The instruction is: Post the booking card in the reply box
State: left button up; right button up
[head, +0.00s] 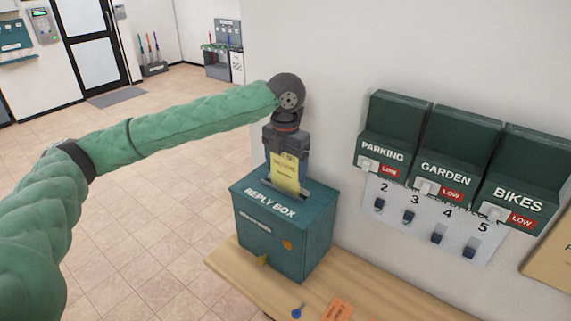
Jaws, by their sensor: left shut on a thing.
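The reply box (285,237) is a teal box with white lettering on a wooden shelf against the wall. A slot shows in its top. The booking card (285,172) is yellow and upright. My left gripper (286,152) is above the box, shut on the card and pointing down. The card's lower end is at the slot on the box top; I cannot tell how far it goes in. My right gripper is not in view.
The wooden shelf (365,298) holds a blue key-like item (297,311) and an orange card (338,310). Dark green PARKING (395,125), GARDEN (462,140) and BIKES (530,165) boxes hang at right above a numbered hook panel (425,226). Tiled floor at left is clear.

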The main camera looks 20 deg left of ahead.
aim_at(285, 189)
pick_arm(q)
jog(key=shift+f+b, duration=0.3)
jog(key=shift+f, duration=1.6)
jog(key=o, duration=0.9)
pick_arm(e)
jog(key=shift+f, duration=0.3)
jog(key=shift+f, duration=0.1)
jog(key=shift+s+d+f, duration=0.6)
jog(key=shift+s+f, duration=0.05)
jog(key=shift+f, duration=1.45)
pick_arm(q)
jog(key=shift+r+b, duration=0.6)
jog(key=shift+r, duration=0.85)
jog(key=shift+r+b, duration=0.7)
jog(key=shift+r, duration=1.75)
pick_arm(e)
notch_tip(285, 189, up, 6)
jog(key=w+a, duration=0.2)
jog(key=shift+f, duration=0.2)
